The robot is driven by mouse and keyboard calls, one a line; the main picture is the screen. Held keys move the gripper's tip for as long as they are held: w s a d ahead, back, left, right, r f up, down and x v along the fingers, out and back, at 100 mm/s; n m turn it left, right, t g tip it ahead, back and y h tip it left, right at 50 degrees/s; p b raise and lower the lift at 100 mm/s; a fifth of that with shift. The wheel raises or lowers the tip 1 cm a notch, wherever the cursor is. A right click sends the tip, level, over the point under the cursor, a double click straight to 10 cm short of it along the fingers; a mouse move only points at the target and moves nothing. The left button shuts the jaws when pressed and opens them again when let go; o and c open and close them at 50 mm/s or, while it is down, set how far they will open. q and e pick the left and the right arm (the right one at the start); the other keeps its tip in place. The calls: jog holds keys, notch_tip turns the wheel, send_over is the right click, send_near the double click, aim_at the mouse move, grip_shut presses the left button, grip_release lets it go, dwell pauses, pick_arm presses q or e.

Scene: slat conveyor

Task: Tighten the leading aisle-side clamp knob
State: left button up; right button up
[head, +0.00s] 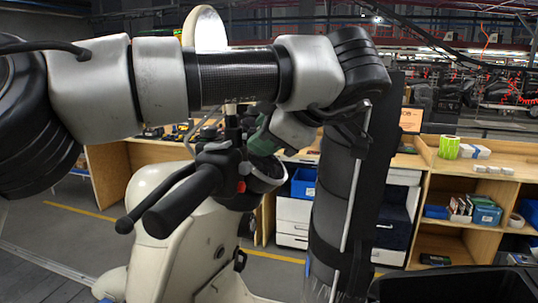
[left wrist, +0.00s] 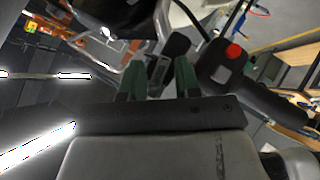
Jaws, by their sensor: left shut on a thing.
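A cream scooter (head: 180,215) stands in front of me, with a black handlebar grip (head: 185,200) pointing towards me. My left gripper (head: 263,137) has green fingers and is at the handlebar, partly hidden by my own wrist. In the left wrist view, the left gripper (left wrist: 159,68) is shut on a narrow dark grey piece (left wrist: 158,74) between its fingers. I cannot tell whether this piece is the clamp knob. No clamp knob can be made out for certain in either view. The handlebar grip (left wrist: 268,100) is right of the fingers there. My right gripper is not in view.
A red switch button (left wrist: 233,50) on the handlebar is close to the right finger. A round mirror (head: 207,32) rises behind my left arm. Wooden shelving (head: 465,188) with boxes stands at the right, and a black bin (head: 455,285) is at the lower right.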

pick_arm(q)
jog(key=shift+a+t, duration=0.1)
jog(key=shift+t, duration=0.2)
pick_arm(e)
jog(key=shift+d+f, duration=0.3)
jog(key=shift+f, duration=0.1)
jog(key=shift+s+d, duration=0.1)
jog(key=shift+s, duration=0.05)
pick_arm(q)
jog(key=o, duration=0.6)
jog(key=shift+o, duration=0.2)
jog(key=shift+w+a+f, duration=0.1)
jog(key=shift+w+a, duration=0.05)
jog(key=shift+a, duration=0.1)
jog(key=shift+d, duration=0.1)
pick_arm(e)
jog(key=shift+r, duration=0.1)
